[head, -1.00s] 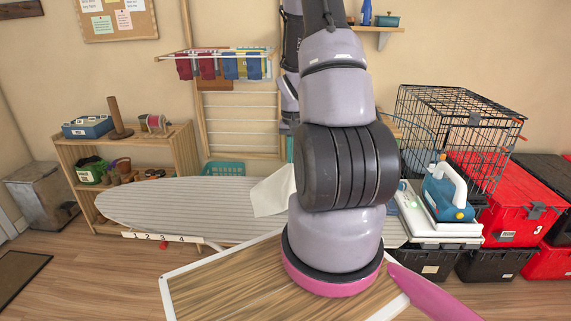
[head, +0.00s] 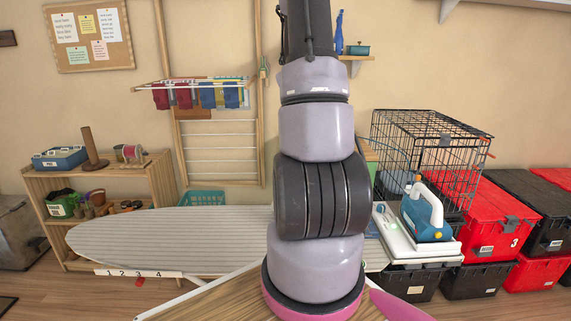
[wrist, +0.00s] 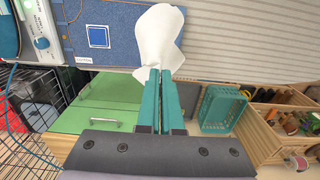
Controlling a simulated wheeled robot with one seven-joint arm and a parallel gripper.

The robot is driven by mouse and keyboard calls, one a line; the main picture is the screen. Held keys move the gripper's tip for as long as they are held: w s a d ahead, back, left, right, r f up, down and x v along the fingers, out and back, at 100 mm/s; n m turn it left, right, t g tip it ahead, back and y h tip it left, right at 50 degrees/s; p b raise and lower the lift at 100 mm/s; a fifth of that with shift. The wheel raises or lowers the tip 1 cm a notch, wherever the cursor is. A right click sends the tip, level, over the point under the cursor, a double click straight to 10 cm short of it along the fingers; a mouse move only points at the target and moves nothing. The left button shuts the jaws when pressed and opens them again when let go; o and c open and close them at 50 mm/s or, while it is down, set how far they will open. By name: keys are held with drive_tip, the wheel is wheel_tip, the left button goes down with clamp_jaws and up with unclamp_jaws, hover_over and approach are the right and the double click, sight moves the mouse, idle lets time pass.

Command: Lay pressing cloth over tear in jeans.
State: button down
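In the wrist view my gripper (wrist: 160,85) has its two teal fingers closed together on a white pressing cloth (wrist: 159,38). The cloth hangs crumpled beyond the fingertips, its edge overlapping the blue jeans (wrist: 122,55). A dark blue square with a pale outline (wrist: 98,36) shows on the denim, left of the cloth; I cannot tell whether it is the tear or a patch. In the head view my arm hides the gripper, cloth and jeans. The striped ironing board (head: 170,235) also shows in the wrist view (wrist: 250,40).
A blue and white iron (head: 425,212) stands on its station at the board's right end. A wire cage (head: 430,140) and red and black totes (head: 492,225) stand to the right. A wooden shelf (head: 110,190) and drying rack (head: 215,150) are behind.

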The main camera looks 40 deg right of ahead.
drive_tip(key=shift+s+d+r, duration=0.7)
drive_tip(key=shift+d+r, duration=0.85)
drive_tip(key=shift+r, duration=0.75)
drive_tip(key=shift+s+d+f, duration=3.7)
drive_tip(key=shift+d+f, duration=0.3)
drive_tip(key=shift+d, duration=1.55)
drive_tip(key=s+d+f, duration=0.3)
drive_tip(key=d+f, duration=0.2)
drive_tip(key=f, duration=0.3)
drive_tip(key=s+d+f, duration=0.4)
drive_tip(key=d+f, duration=0.2)
drive_tip(key=f, duration=0.2)
drive_tip(key=shift+s+f, duration=0.25)
unclamp_jaws()
drive_tip(key=shift+r, duration=2.75)
